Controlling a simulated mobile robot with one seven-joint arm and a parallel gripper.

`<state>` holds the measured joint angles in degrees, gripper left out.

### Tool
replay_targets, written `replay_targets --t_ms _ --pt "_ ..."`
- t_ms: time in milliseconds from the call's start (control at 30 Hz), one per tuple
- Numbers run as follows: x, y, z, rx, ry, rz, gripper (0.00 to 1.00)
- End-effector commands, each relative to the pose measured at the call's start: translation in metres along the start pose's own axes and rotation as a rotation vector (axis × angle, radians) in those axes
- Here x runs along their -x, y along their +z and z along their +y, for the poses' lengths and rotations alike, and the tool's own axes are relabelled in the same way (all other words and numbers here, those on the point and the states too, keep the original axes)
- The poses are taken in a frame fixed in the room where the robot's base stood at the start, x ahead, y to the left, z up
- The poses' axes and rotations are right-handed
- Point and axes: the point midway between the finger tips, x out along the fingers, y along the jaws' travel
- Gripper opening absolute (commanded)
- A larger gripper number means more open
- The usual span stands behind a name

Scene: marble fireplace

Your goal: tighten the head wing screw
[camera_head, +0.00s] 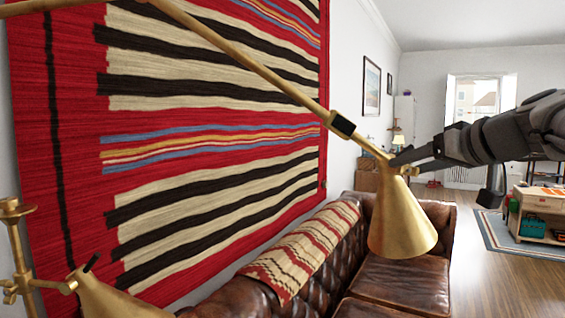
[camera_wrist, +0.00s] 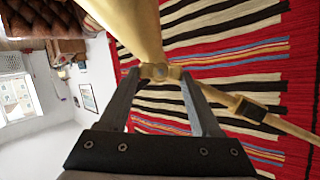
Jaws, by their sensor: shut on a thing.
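A brass lamp with a cone-shaped shade (camera_head: 402,222) hangs from the end of a long brass arm (camera_head: 270,80) with a dark collar. My gripper (camera_head: 402,163) reaches in from the right to the joint just above the shade. In the wrist view its two fingers close on a small brass wing screw (camera_wrist: 160,72) at the head joint, between the shade (camera_wrist: 135,25) and the lamp arm (camera_wrist: 285,125). In the head view the screw is mostly hidden by the fingers. How far it is turned cannot be told.
A second brass cone (camera_head: 115,300) and a brass fitting (camera_head: 18,250) stand at lower left. A brown leather sofa (camera_head: 405,285) with a striped throw (camera_head: 305,250) is below the lamp. A striped rug (camera_head: 200,130) hangs on the wall behind. A wooden toy unit (camera_head: 540,200) stands at right.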

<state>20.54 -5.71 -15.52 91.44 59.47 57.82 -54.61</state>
Motion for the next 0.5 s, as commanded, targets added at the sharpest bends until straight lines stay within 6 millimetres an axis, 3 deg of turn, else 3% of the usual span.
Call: replay_targets --t_ms 500 --pt "-0.0009 0.0015 0.0078 -0.452 -0.186 0.002 0.09"
